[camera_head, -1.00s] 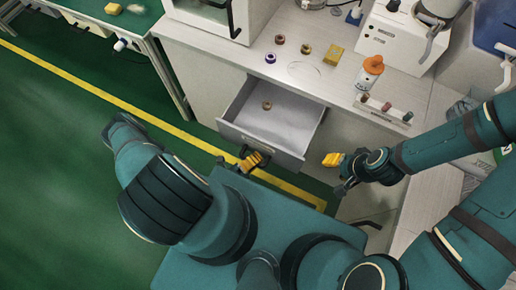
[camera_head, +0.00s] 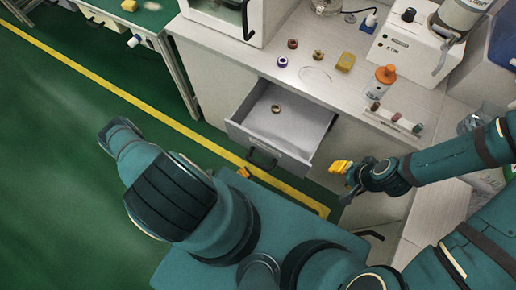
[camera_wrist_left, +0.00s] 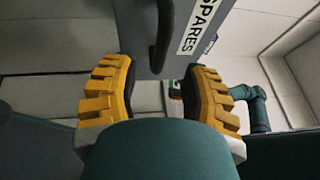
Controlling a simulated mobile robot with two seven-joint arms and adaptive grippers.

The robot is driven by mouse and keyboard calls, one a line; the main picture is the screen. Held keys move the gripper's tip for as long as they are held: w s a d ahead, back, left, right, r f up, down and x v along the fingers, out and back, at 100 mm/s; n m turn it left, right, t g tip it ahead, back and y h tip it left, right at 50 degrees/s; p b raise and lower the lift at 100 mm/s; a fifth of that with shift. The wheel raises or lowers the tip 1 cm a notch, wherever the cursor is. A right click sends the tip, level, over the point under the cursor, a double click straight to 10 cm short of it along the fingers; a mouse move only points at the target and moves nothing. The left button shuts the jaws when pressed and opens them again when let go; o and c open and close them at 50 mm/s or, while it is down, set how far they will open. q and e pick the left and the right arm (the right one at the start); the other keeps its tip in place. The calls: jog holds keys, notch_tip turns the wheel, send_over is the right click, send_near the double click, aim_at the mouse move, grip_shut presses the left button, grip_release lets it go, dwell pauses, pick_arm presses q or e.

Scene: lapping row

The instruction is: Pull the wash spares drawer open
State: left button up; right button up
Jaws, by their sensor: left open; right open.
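The wash spares drawer (camera_head: 285,125) is pulled out from the bench, with a small brown ring (camera_head: 275,109) lying inside. Its dark bar handle (camera_head: 262,156) is in plain view on the drawer front. In the left wrist view, the handle (camera_wrist_left: 162,40) and a label reading "SPARES" (camera_wrist_left: 195,32) show ahead of the fingers. My left gripper (camera_wrist_left: 160,95) is open and empty, its yellow fingers apart and clear of the handle. In the head view only a bit of it (camera_head: 243,172) shows below the drawer front. My right gripper (camera_head: 340,167) is open and empty, right of the drawer.
Green floor (camera_head: 60,170) with a yellow line (camera_head: 130,90) is free at left.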

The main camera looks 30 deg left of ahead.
pick_arm(q)
jog(key=v, duration=0.4)
jog(key=shift+s+a+f, duration=0.1)
jog(key=shift+s+a, duration=0.05)
jog(key=shift+s, duration=0.2)
jog(key=shift+s, duration=0.1)
